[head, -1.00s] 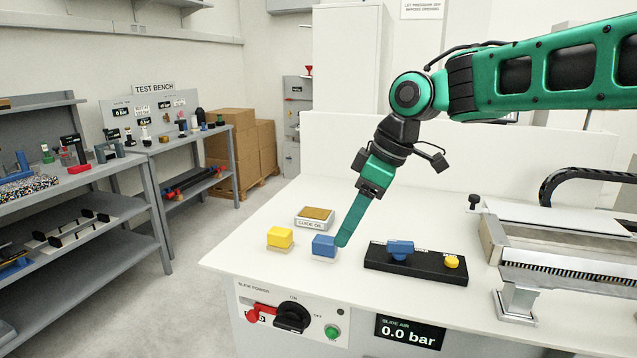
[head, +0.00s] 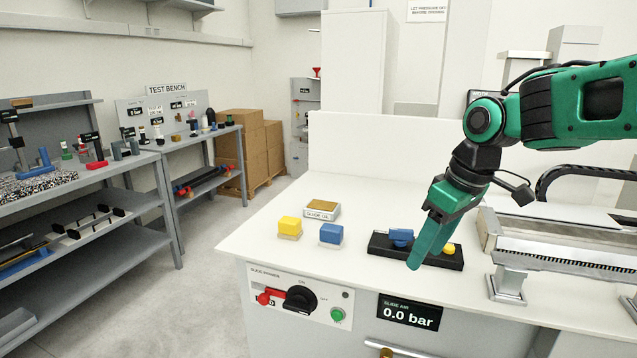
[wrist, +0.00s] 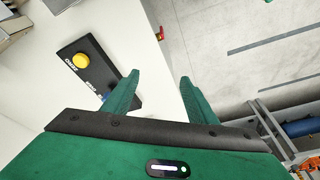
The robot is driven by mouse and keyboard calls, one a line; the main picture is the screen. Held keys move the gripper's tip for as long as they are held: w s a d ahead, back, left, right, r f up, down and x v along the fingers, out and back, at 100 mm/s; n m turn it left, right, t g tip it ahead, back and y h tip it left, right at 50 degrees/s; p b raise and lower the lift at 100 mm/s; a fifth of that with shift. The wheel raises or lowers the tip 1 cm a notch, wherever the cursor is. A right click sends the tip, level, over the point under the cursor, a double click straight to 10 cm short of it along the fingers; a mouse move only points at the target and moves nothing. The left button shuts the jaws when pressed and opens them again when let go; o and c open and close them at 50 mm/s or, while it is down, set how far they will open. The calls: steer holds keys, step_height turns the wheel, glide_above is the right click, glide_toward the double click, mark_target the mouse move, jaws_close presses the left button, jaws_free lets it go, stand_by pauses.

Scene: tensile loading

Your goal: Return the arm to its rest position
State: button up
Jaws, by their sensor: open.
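My green arm reaches in from the right in the head view. My gripper (head: 416,264) points down and slightly left, in front of the black control block, and hides part of it. In the wrist view my gripper (wrist: 158,84) has its two green fingers apart with nothing between them. The black block (head: 381,246) carries a blue knob (head: 401,237) and a yellow knob (head: 448,249). In the wrist view the yellow knob (wrist: 82,60) shows clearly, left of the fingers.
A yellow block (head: 289,226) and a blue block (head: 331,233) stand on the white bench (head: 275,254), near the guide oil box (head: 322,209). A slide rail (head: 560,262) lies at right.

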steer(key=s+d+f+m, duration=0.3)
steer(key=s+d, duration=0.3)
steer(key=s, duration=0.2)
steer(key=s+d+f+m+g+h, duration=0.1)
steer(key=s+d+f+m, duration=0.3)
steer(key=s+d+m, duration=0.2)
steer(key=s+d+f+m+g+h, duration=0.1)
steer(key=s+d+f+m, duration=0.2)
steer(key=s+d+m, duration=0.2)
steer(key=s+d, duration=0.3)
steer(key=s, duration=0.2)
steer(key=shift+f, duration=0.3)
steer(key=shift+w+d, duration=0.1)
steer(key=shift+w, duration=0.05)
steer(key=shift+w+f, duration=0.25)
steer(key=shift+w, duration=0.25)
